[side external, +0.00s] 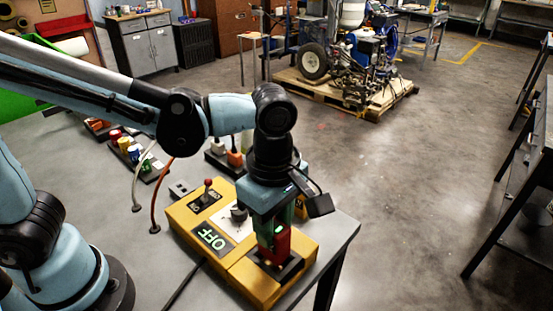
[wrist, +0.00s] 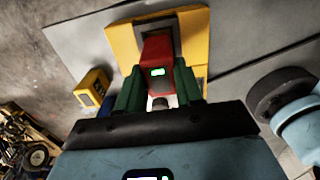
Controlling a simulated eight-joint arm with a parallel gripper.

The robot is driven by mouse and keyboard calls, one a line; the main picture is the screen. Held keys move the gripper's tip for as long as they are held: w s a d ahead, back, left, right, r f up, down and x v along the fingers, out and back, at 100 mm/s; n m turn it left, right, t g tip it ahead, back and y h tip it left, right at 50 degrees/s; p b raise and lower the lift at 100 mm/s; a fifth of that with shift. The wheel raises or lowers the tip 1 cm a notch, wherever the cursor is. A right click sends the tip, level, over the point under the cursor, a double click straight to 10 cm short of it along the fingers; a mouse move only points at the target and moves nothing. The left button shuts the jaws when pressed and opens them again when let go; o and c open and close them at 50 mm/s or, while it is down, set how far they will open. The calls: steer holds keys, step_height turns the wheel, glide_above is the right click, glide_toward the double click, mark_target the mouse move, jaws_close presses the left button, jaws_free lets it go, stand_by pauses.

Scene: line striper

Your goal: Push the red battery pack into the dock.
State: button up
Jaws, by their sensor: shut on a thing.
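The red battery pack (side external: 275,248) stands upright over the black dock (side external: 291,268) on the yellow panel, its lower end at the dock opening. How deep it sits I cannot tell. My gripper (side external: 279,222) is shut on the upper part of the pack from above. In the wrist view the pack (wrist: 157,48) lies between the two green fingers of my gripper (wrist: 158,82), with a small lit green display on it. The dark dock (wrist: 150,24) shows just beyond the pack, partly hidden by it.
The yellow panel (side external: 240,283) also carries an OFF display (side external: 211,238), a red-knobbed lever (side external: 207,188) and a dark knob (side external: 238,213). Several coloured items (side external: 125,143) stand in black holders at the back left. The grey table (side external: 335,234) ends close to the panel's right.

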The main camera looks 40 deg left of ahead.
steer(key=shift+f, duration=1.9)
stand_by(0.8)
steer(key=o, duration=1.4)
steer(key=shift+r, duration=3.5)
steer(key=w+a+m+t, duration=0.1)
steer(key=a+m+t, duration=0.6)
steer(key=a+m, duration=1.1)
steer(key=shift+w+a, duration=0.25)
